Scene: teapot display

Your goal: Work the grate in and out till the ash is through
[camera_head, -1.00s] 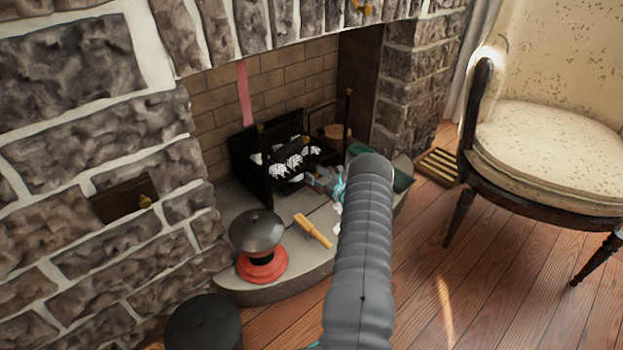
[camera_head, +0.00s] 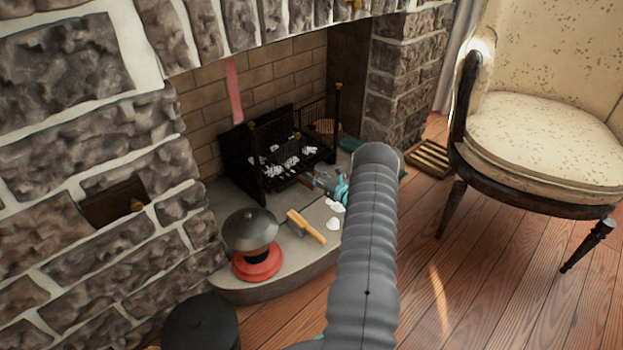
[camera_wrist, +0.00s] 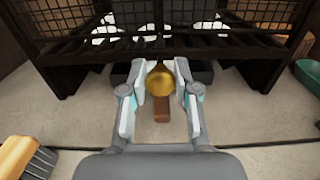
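The black fire basket (camera_head: 262,165) stands in the fireplace, with white ash lumps (camera_head: 290,160) scattered in it. In the wrist view, its dark bars (camera_wrist: 165,48) cross the top, with white lumps behind them. A round brass knob (camera_wrist: 160,82) sits low at the basket's front, between my fingertips. My gripper (camera_wrist: 161,77) appears shut on the knob, a finger pad against each side. A dark bar (camera_wrist: 201,72) shows beside the fingers, below the basket. In the head view my gripper (camera_head: 330,184) is at the basket's front right; my arm hides part of the hearth.
A wooden-handled brush (camera_head: 306,227) and a red-based, dark-topped object (camera_head: 256,260) are on the stone hearth (camera_head: 290,270). White bits (camera_head: 334,223) lie near my arm. A green dish (camera_wrist: 307,75) is right of the basket. An armchair (camera_head: 540,140) stands at right.

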